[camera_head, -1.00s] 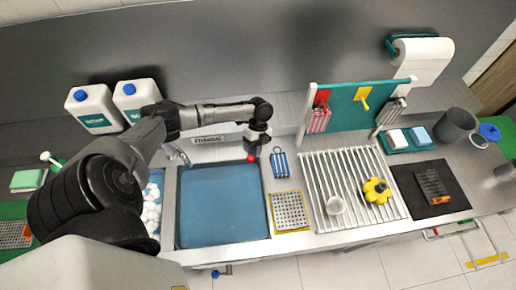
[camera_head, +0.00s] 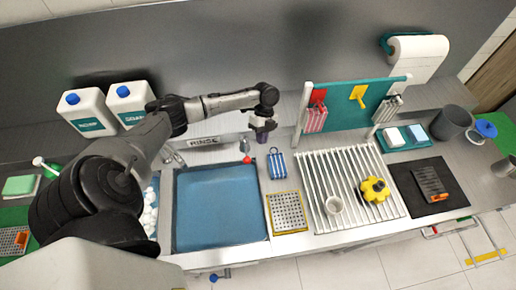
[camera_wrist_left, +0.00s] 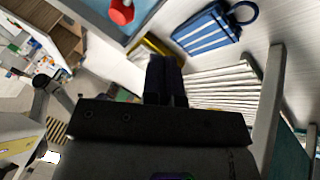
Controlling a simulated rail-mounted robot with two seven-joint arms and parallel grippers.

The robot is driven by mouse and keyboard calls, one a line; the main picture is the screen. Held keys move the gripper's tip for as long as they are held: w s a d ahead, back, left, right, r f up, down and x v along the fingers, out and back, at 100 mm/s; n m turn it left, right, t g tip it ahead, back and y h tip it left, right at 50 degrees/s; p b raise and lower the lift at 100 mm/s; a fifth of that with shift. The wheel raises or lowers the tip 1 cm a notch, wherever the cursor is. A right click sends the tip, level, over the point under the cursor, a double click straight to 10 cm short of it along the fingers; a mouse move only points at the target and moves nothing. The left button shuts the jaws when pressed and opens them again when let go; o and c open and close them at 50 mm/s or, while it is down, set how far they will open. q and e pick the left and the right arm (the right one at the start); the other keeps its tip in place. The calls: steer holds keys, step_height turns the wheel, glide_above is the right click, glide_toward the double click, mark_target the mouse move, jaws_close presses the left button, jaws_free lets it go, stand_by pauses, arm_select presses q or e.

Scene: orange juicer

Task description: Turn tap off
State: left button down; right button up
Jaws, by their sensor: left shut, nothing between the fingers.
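A red knob (camera_head: 246,160) sits at the back right corner of the blue rinse basin (camera_head: 219,208), behind which a metal spout (camera_head: 173,155) shows at the left. I take the knob to be the tap's handle. It also shows in the left wrist view (camera_wrist_left: 121,11) at the top, over the basin's edge. My left gripper (camera_head: 262,138) is raised above and slightly right of the knob, apart from it. Its fingers in the left wrist view (camera_wrist_left: 165,78) are together, with nothing between them. Whether water runs cannot be made out. My right gripper is not in view.
A teal pegboard (camera_head: 355,105) rises behind. White jugs (camera_head: 90,112) stand at the back left.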

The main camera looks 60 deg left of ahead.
arm_select(q)
steer(key=b+v, duration=0.1)
steer(key=v, duration=0.6)
steer(key=shift+r, duration=0.15)
steer(key=shift+w, duration=0.1)
stand_by(0.4)
